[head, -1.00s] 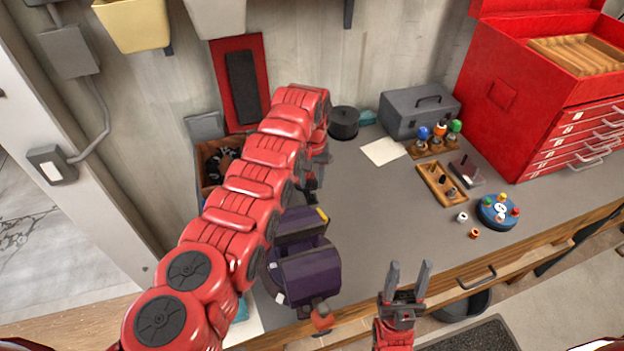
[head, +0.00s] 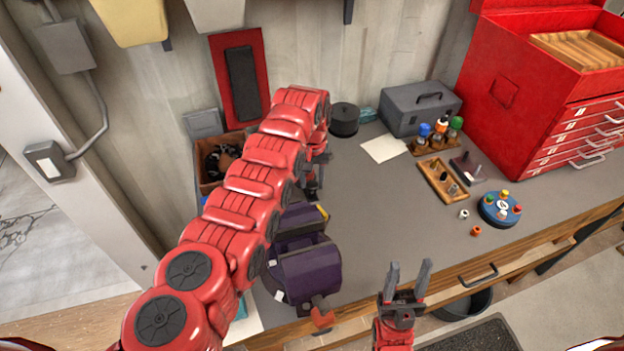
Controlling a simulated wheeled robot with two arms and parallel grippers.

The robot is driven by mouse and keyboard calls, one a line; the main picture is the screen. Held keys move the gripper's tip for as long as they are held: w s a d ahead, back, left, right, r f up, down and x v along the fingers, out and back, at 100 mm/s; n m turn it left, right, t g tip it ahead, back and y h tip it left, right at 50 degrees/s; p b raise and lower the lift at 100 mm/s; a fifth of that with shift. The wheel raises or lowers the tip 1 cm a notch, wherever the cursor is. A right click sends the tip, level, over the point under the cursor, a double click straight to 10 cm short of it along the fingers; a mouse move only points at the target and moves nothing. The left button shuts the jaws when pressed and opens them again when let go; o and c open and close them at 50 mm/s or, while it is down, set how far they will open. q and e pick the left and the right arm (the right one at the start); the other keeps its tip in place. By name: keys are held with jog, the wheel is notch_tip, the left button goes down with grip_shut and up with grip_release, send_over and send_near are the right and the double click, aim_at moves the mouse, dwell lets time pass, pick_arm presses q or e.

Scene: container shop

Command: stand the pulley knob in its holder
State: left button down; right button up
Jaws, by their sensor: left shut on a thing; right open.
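My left gripper (head: 314,188) is at the end of the red arm, above the bench beside the purple vise. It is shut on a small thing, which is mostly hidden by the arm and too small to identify. I cannot make out for sure which thing is the pulley knob. Small holders stand at the right: a wooden tray with pegs (head: 434,172), a dark block with pins (head: 464,163) and a round blue stand (head: 490,217) with coloured knobs. I cannot tell which one is the knob's holder. My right gripper (head: 408,276) is open and empty at the bench's front edge.
A purple vise (head: 312,268) stands at the front left. A white ring (head: 464,214) and an orange ring (head: 476,231) lie near the blue stand. A grey toolbox (head: 405,115) and red tool chest (head: 545,95) stand behind. The middle of the bench (head: 375,210) is clear.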

pick_arm(q)
jog(key=shift+f, duration=0.1)
jog(key=shift+c, duration=1.8)
grip_release()
jog(key=shift+r, duration=3.55)
